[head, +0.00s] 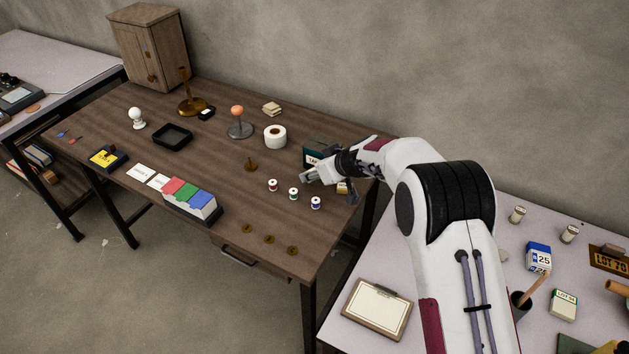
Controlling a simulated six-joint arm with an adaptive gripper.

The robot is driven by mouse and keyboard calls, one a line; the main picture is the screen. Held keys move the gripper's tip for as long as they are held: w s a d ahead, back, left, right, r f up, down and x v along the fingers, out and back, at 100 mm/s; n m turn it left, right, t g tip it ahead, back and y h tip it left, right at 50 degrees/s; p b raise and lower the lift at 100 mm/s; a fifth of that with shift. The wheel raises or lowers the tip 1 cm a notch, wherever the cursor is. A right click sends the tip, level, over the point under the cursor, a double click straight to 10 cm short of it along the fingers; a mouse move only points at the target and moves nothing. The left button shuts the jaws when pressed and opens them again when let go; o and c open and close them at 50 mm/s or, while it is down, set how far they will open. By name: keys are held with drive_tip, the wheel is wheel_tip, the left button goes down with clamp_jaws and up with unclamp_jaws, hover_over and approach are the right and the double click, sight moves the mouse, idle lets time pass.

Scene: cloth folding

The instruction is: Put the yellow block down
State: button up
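My gripper (309,176) reaches in from the right over the brown table's right part, its grey fingers pointing left. It is small and seen from the side, so I cannot tell whether its fingers are open or shut. No yellow block shows clearly between them. A small yellowish-tan item (342,188) shows just below my wrist, partly hidden by the arm; I cannot tell if it is the yellow block. Another yellow-topped piece (105,155) lies on a dark base at the table's left, far from my gripper.
A dark teal box (316,153) stands right behind my gripper. Several thread spools (293,194) are in front of it. A white tape roll (275,137), a joystick-like stand (239,126) and a black tray (172,137) stand further left. The middle of the brown table (215,160) has free room.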

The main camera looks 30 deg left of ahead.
drive_tip(key=shift+f, duration=1.65)
drive_tip(key=shift+f, duration=0.1)
drive_tip(key=o, duration=1)
drive_tip(key=shift+r, duration=0.2)
drive_tip(key=shift+d+r, duration=0.15)
drive_tip(key=shift+d, duration=0.05)
drive_tip(key=shift+v, duration=5.75)
drive_tip(key=shift+d, duration=0.1)
